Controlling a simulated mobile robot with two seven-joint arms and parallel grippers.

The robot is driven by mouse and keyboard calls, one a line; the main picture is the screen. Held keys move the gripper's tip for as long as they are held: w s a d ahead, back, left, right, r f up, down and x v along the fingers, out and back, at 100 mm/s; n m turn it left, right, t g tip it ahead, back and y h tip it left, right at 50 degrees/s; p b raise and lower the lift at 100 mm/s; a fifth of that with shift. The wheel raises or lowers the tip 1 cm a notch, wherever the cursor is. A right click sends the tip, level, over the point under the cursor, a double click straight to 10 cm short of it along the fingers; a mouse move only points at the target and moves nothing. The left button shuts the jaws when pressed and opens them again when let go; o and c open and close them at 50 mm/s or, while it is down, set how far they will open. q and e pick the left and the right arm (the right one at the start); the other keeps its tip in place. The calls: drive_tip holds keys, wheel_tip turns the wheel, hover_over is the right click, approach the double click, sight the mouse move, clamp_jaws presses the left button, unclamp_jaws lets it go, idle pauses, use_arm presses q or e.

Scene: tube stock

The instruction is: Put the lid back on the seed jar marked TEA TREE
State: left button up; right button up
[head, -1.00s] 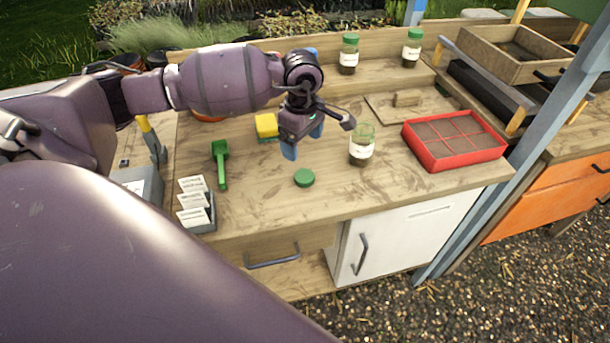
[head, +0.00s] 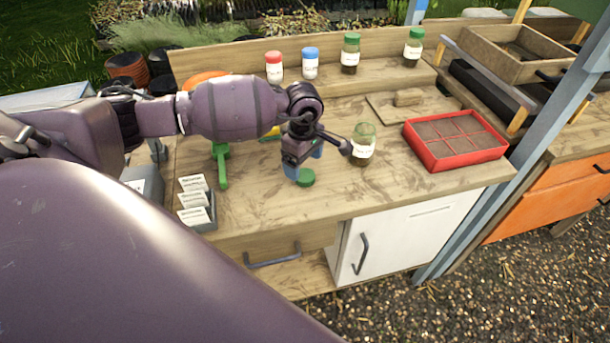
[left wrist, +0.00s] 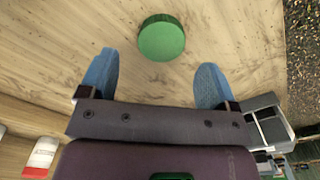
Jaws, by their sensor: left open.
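A green lid (head: 306,177) lies flat on the wooden bench top; it also shows in the left wrist view (left wrist: 162,38). An uncovered glass jar (head: 363,146) with a white label stands on the bench to the right of the lid; its lettering is too small to read. My left gripper (head: 304,170) is low over the bench, close beside the lid. In the left wrist view its two blue fingers (left wrist: 155,82) are spread and empty, with the lid beyond and between their tips. My right gripper is not in view.
A red tray of soil (head: 455,165) stands right of the jar. Lidded jars, one red-topped (head: 274,66), one blue-topped (head: 310,63) and two green-topped (head: 350,54), stand on the back shelf. A card box (head: 200,222) and green trowel (head: 221,165) are left. Bench front is clear.

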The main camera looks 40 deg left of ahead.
sight(303, 174)
use_arm(q)
drive_tip(key=shift+f, duration=2)
drive_tip(key=shift+c, duration=0.4)
drive_tip(key=c, duration=0.9)
